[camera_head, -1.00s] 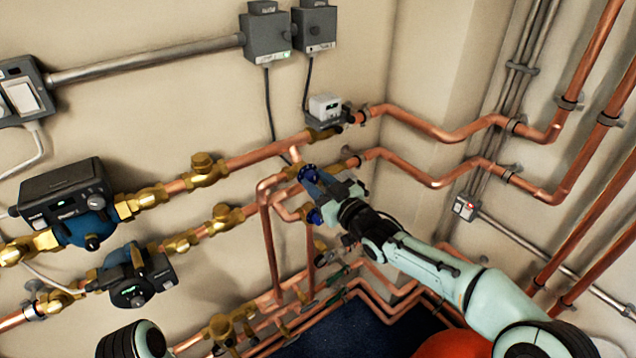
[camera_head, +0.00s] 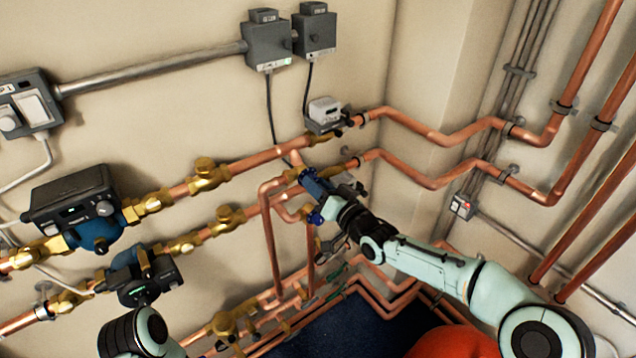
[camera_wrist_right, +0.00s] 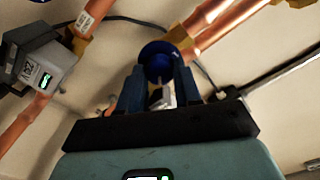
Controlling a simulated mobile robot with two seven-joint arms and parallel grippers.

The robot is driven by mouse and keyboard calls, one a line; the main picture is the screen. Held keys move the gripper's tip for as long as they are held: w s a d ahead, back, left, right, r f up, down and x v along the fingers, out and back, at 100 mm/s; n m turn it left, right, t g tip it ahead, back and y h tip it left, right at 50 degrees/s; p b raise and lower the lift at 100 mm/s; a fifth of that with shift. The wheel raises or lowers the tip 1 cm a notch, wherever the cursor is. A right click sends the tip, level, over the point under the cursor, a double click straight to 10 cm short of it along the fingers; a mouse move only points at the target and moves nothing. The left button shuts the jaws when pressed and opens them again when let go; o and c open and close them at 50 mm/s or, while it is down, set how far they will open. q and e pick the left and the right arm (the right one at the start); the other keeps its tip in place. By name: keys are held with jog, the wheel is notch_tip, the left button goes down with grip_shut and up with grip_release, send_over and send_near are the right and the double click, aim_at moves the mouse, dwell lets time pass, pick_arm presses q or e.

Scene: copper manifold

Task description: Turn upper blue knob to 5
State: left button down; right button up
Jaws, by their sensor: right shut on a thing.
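The upper blue knob (camera_wrist_right: 158,49) sits between the fingertips of my right gripper (camera_wrist_right: 160,80) in the wrist view. In the head view my right gripper (camera_head: 312,181) reaches this knob from the lower right and covers most of it. The gripper is shut on the knob. The knob's scale and number cannot be read. A lower blue knob (camera_head: 315,217) shows just below the gripper in the head view. My left gripper is out of view; only part of my left arm shows at the bottom left.
Copper pipes (camera_head: 270,240) with brass fittings run around the knobs. A white-grey meter (camera_head: 324,111) sits just above the gripper. Two pumps (camera_head: 80,212) (camera_head: 140,276) are at left. Grey boxes (camera_head: 268,45) hang on the wall above. Open air lies right of my arm.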

jog(key=shift+m, duration=3.6)
jog(key=o, duration=1)
jog(key=shift+o, duration=0.2)
